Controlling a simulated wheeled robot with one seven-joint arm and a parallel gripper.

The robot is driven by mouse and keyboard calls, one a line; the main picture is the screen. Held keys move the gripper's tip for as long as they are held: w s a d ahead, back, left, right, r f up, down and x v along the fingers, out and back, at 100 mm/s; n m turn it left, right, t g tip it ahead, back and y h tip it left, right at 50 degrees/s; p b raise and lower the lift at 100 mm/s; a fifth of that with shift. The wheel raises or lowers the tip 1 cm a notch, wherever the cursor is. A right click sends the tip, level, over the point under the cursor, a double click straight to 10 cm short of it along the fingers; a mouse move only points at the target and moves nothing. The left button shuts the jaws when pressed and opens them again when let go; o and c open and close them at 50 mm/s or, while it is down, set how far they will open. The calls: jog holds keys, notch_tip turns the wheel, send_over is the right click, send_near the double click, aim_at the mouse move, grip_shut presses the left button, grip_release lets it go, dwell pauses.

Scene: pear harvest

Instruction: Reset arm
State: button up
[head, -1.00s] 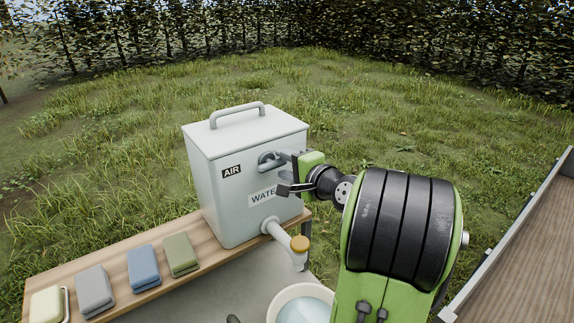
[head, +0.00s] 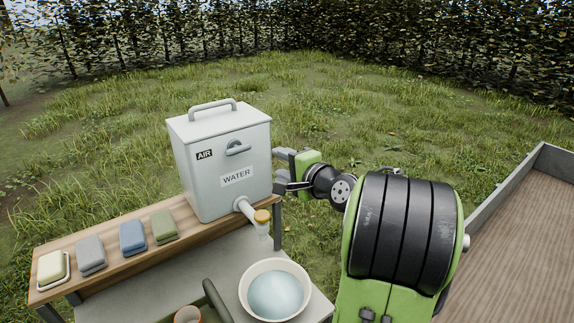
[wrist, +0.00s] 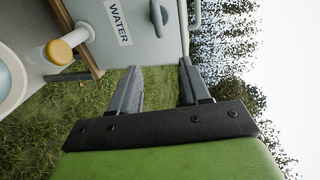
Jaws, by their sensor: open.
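My gripper (head: 283,171) is in the middle of the head view, at the end of my green and black arm. It is just right of a pale grey water tank (head: 205,155) and points left towards it. In the wrist view my gripper (wrist: 160,80) shows two grey fingers spread apart with nothing between them. I cannot tell how close the fingertips are to the tank's side.
The tank stands on a wooden shelf (head: 110,262) with several folded cloths or sponges and a soap dish. Its spout has an orange cap (head: 262,216) above a bowl of water (head: 246,292). A wooden-floored trailer bed (head: 525,240) is at the right. Grass lies behind.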

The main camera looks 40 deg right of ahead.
jog(key=s+a+f+n+g+y+b, duration=0.1)
jog(key=s+a+f+n+g, duration=0.1)
jog(key=s+a+n, duration=0.3)
jog(key=a+f+n+g+y, duration=0.1)
jog(key=a+f+n+g, duration=0.15)
jog(key=a, duration=0.55)
jog(key=s+a+f+n+g+y+b, duration=0.1)
jog(key=s+a+n+g, duration=0.1)
jog(key=s+a+n, duration=0.3)
jog(key=s+a+f+n+g+h, duration=0.1)
jog(key=s+f+n+g, duration=0.1)
jog(key=s, duration=0.5)
jog(key=s+a+f+n+g+h+b, duration=0.1)
jog(key=s+a+f+n, duration=0.1)
jog(key=s+f+n, duration=0.2)
jog(key=s, duration=0.3)
jog(key=shift+s+a+g, duration=0.15)
jog(key=shift+a+g, duration=0.1)
jog(key=shift+g, duration=0.1)
